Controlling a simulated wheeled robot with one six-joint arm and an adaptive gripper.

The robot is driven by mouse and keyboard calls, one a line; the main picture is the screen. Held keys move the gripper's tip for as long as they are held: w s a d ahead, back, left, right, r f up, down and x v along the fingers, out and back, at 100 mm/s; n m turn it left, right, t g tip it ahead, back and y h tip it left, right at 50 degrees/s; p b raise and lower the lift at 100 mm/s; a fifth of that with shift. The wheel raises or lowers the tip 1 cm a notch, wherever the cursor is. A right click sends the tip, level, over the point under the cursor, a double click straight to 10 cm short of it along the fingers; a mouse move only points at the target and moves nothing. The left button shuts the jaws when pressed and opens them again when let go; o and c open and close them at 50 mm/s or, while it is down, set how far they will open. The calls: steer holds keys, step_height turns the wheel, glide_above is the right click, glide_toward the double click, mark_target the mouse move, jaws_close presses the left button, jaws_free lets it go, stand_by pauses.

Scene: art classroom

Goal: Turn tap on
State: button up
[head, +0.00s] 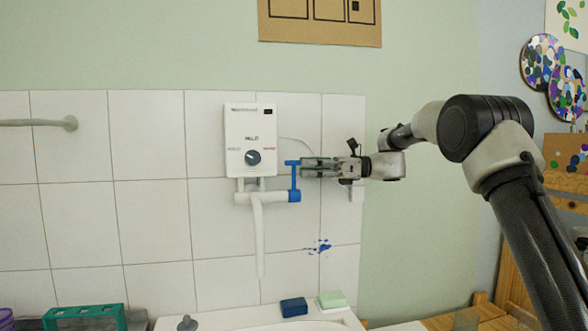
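A blue tap handle (294,176) stands upright on the white pipework below a white water heater (251,140) on the tiled wall. My gripper (304,167) reaches in from the right, pointing left. Its fingertips are right beside the upper end of the blue handle in the picture. I cannot tell whether they touch it, or how far apart the fingers are.
A dark blue block (294,307) and a green-and-white block (332,300) lie on the sink edge below. A green holder (85,318) stands at the lower left. A grey wall bar (40,122) is at the left. A cardboard panel (320,22) hangs above the heater.

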mark_target(294, 165)
steer(key=shift+s+a, duration=0.2)
steer(key=shift+a, duration=2.15)
jaws_close()
